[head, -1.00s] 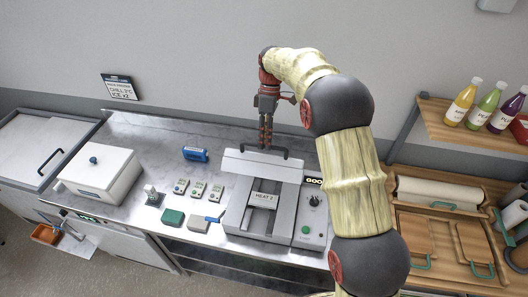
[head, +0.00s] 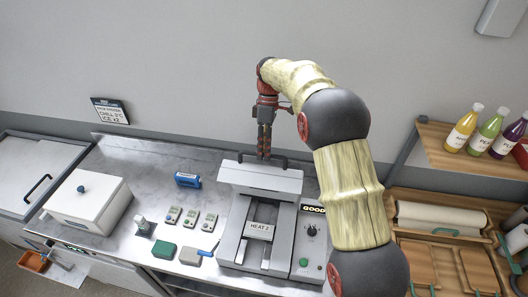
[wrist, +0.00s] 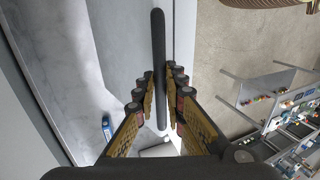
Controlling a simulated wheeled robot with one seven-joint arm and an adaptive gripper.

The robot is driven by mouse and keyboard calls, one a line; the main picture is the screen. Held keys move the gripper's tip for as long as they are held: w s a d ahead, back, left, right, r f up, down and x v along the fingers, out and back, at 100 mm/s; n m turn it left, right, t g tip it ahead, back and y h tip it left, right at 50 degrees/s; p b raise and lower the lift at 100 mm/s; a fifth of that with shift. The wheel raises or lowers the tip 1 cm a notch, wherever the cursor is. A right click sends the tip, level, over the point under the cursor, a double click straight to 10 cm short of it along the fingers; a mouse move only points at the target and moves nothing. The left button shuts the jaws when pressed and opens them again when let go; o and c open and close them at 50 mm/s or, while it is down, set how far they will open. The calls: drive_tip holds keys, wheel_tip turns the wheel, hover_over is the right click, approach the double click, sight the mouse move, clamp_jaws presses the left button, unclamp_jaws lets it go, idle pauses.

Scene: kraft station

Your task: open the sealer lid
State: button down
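The sealer (head: 229,250) is a grey machine on the steel counter, with a "HEAT 2" label in its middle and a "GOOD" display at its right. Its pale lid (head: 260,181) is a wide panel at the back of the machine. I cannot tell how far it is raised. A black bar handle (head: 278,158) runs along the lid's far edge. My gripper (head: 264,156) points down at this handle. In the wrist view, the fingers (wrist: 160,72) lie on both sides of the black handle (wrist: 159,38), close against it, and appear shut on it.
Left of the sealer are several small devices (head: 190,218), a green block (head: 164,249), a blue item (head: 188,180) and a white lidded box (head: 88,200). A wooden shelf (head: 440,150) with bottles stands at the right.

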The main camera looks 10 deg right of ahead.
drive_tip(key=c, duration=2.2)
unclamp_jaws()
drive_tip(key=shift+w+d+f, duration=0.25)
drive_tip(key=shift+w+f, duration=0.05)
drive_tip(key=shift+w, duration=0.05)
drive_tip(key=shift+c, duration=0.2)
drive_tip(key=shift+o, duration=1.3)
drive_tip(key=shift+w+d+f, duration=0.1)
drive_tip(key=shift+w, duration=0.25)
drive_tip(key=shift+o, duration=0.7)
drive_tip(key=shift+r, duration=0.25)
drive_tip(key=v, duration=1.2)
drive_tip(key=shift+s, duration=0.15)
